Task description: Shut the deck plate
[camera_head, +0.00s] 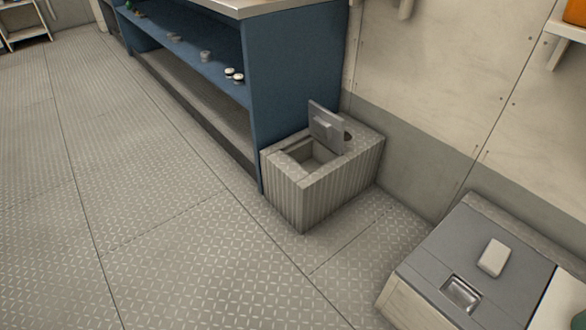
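The deck plate (326,127) is a small grey square lid with a raised block on its face. It stands up, open, at the back edge of a square opening in the top of a ribbed grey box (312,204). The opening's recess (309,157) shows as empty from here. A dark round spot beside the lid is partly hidden behind it. My gripper is not in view.
A blue shelf unit (292,75) stands directly behind and left of the box, with small items on its shelf. A grey-topped unit (486,262) with a white block on it is at the lower right. The patterned floor (160,240) at left and front is clear.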

